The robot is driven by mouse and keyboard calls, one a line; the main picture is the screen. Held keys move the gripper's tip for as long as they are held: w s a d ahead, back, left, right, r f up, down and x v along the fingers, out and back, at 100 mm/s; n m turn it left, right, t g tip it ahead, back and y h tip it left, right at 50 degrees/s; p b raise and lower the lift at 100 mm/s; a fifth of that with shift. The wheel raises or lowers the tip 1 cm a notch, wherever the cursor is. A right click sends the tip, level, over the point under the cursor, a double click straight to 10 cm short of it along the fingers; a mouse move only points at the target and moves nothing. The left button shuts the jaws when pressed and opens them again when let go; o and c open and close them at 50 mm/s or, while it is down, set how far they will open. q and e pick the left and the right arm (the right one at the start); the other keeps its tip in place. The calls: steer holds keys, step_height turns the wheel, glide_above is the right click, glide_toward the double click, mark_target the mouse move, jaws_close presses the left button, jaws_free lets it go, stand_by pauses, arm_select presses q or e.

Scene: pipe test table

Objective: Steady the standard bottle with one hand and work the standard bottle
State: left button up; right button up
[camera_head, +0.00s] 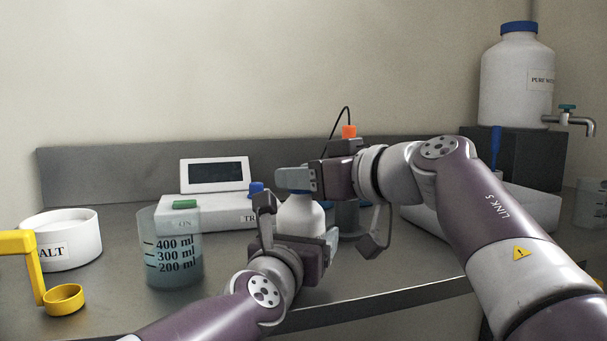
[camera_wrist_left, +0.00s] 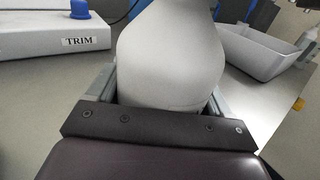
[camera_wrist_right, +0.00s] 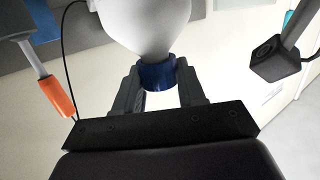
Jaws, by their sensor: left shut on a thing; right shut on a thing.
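The standard bottle is a white bottle (camera_head: 300,217) standing upright near the table's front edge, in the middle of the head view. My left gripper (camera_head: 303,238) is shut on its lower body; the white body (camera_wrist_left: 170,55) fills the space between the jaws in the left wrist view. My right gripper (camera_head: 295,179) is shut on the blue cap at the bottle's top. The blue cap (camera_wrist_right: 158,75) sits between the right jaws in the right wrist view, against the bottle's neck. In the head view the right fingers mostly hide the cap.
A beaker with water (camera_head: 172,262) stands close left of my left gripper. A salt tub (camera_head: 75,240) and yellow scoop (camera_head: 64,299) are farther left. A meter (camera_head: 212,212) stands behind; an orange-topped probe (camera_head: 348,131) is behind my right gripper. A grey tray (camera_wrist_left: 262,55) lies right.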

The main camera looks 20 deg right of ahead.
steer(key=c, duration=0.5)
steer(key=o, duration=1.3)
steer(key=shift+c, duration=0.2)
steer(key=v, duration=1.2)
arm_select(q)
steer(key=o, duration=1.1)
